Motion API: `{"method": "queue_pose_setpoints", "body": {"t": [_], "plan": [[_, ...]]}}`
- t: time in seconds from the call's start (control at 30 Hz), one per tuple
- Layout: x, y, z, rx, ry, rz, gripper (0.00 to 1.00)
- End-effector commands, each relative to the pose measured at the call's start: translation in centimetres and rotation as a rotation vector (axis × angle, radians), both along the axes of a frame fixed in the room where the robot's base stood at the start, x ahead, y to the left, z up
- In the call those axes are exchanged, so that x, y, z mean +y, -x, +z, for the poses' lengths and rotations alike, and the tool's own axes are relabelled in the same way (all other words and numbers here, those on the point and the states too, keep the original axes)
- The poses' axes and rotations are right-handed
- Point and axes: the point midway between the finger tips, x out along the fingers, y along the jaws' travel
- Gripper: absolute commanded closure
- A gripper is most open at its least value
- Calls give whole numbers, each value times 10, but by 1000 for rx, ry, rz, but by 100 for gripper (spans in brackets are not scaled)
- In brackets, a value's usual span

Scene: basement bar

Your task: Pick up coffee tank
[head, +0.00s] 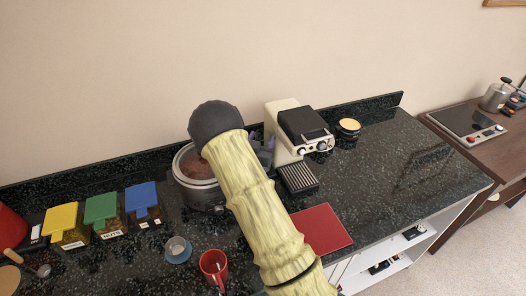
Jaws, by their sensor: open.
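No part is plainly marked as the coffee tank. A beige and black coffee machine (305,125) stands upright against the wall, right of my arm. My arm crosses the middle of the view. A small purple-grey part of my gripper (264,148) shows between the arm and the coffee machine. It is open; its fingertips are mostly hidden, so I cannot tell whether it touches anything.
A round pot (190,190) with brown contents stands behind my arm. A red mug (213,267), a small blue-grey cup (178,250) and a red board (322,228) lie nearer. A yellow-topped jar (349,127) stands right of the machine. The dark counter (410,165) is clear at right.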

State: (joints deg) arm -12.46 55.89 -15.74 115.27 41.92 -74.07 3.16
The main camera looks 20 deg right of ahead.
Motion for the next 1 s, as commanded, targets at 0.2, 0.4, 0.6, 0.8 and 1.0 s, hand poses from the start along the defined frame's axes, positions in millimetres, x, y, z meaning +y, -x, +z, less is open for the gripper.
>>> {"method": "queue_pose_setpoints", "body": {"t": [0.2,0.4,0.6,0.8,1.0], "plan": [[0,0,0,0,0,0,41],[1,0,0,-1,-1,0,54],[1,0,0,0,0,0,92],[0,0,1,-2,0,0,92],[1,0,8,-4,-1,0,92]]}}
